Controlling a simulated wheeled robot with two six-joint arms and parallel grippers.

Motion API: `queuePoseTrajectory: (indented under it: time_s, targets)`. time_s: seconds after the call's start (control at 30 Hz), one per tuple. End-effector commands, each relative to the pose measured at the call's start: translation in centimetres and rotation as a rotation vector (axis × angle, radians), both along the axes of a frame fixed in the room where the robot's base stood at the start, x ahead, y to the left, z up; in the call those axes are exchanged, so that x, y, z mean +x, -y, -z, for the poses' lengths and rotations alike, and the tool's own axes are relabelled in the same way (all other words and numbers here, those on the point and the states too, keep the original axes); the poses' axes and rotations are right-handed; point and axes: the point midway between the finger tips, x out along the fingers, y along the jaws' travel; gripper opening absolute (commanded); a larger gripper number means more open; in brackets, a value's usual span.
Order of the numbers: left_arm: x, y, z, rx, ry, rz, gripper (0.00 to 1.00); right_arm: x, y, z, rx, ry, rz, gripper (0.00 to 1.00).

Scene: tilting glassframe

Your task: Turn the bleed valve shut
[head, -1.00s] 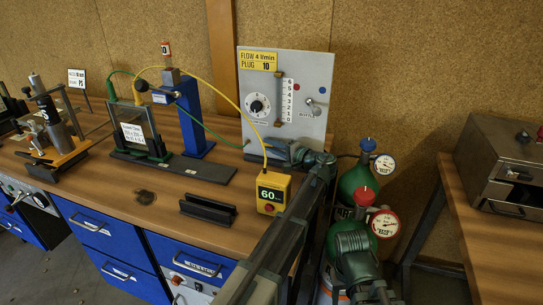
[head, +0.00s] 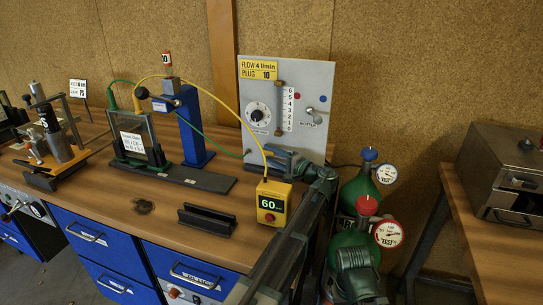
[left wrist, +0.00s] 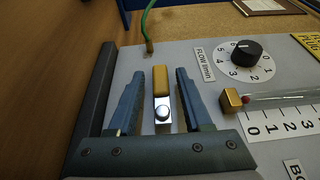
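A short yellow lever with a silver round end (left wrist: 161,82) stands out from the grey panel (left wrist: 90,165). I take it for the bleed valve; no label for it is readable. In the left wrist view my left gripper (left wrist: 159,72) has its fingers on either side of the lever, with a visible gap on both sides. In the head view my left gripper (head: 268,157) is at the lower left of the upright panel (head: 318,75) and hides the lever.
The panel carries a flow dial (head: 258,115), a scale tube (head: 279,90) and a bottle knob (head: 310,110). A green hose (left wrist: 146,18) joins the panel near the lever. A yellow meter reading 60 (head: 272,203) stands below. Gas bottles with gauges (head: 388,234) stand right.

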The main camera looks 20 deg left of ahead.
Motion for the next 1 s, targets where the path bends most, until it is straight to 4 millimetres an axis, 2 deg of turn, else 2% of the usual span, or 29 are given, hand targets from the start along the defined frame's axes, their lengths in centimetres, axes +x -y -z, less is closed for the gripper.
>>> queuePoseTrajectory:
  time_s: [0.37,0.73,1.0]
  targets:
    - [-0.1,0.5,0.0,0.001,0.002,0.003,0.55,0.0,0.0,0.0,0.000,0.000,0.000,0.50]
    - [-2.4,5.6,0.1,0.001,0.000,0.004,0.55,0.0,0.0,0.1,0.000,0.000,0.000,0.50]
    - [-3.0,6.9,0.1,0.001,0.000,0.002,0.55,0.0,0.0,0.1,0.000,0.000,0.000,0.50]
